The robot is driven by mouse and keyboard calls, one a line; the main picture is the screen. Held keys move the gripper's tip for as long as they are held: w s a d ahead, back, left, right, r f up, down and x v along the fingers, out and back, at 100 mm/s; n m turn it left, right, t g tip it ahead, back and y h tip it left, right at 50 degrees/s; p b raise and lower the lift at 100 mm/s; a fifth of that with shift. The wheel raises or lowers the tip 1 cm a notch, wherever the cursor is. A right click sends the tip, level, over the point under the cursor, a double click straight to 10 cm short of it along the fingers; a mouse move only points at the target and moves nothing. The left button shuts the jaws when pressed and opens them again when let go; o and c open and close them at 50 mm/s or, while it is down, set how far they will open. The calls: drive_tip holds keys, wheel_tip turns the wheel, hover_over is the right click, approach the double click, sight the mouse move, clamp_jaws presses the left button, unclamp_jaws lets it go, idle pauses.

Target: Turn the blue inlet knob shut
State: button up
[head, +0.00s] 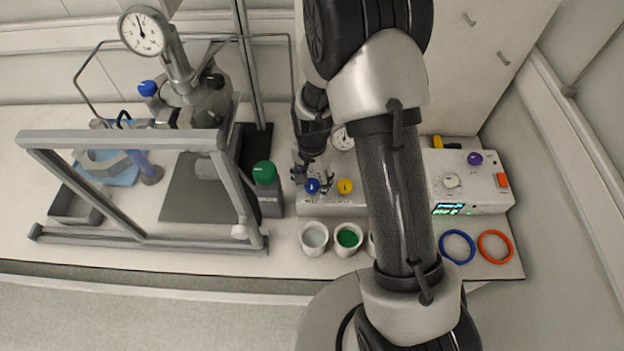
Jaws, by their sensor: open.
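A blue knob (312,186) sits on the front of a low white unit on the bench, left of a yellow knob (345,186). Another blue knob (148,88) is on the upper left of the metal reactor head, under the round pressure gauge (142,32). I cannot tell from labels which one is the inlet. My gripper (304,174) is open, pointing down just behind and above the blue knob by the yellow one. It looks small and dark here, and whether it touches that knob cannot be told. My arm hides part of the white unit.
A grey frame shield (135,139) stands before the reactor at left. A green-capped bottle (266,188) is left of my gripper. White cups (314,238) stand in front. A control box (470,188) and blue (457,232) and orange (510,247) rings are at right.

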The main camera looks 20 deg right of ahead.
wheel_tip(320, 180, up, 12)
idle(0.6)
drive_tip(key=shift+r, duration=0.1)
idle(0.4)
wheel_tip(320, 180, up, 6)
drive_tip(key=n+t, duration=0.1)
drive_tip(key=n, duration=0.1)
hover_over(312, 183)
drive_tip(key=s, duration=0.3)
drive_tip(key=s+r+n+t+b, duration=0.2)
drive_tip(key=s+r+n, duration=0.2)
drive_tip(key=s+r, duration=0.5)
drive_tip(key=s+n+t, duration=0.1)
drive_tip(key=s+n, duration=0.2)
drive_tip(key=s, duration=0.6)
drive_tip(key=shift+s+r+t+b, duration=0.3)
drive_tip(key=shift+s+r, duration=0.05)
drive_tip(key=shift+r, duration=0.05)
drive_tip(key=shift+d, duration=0.15)
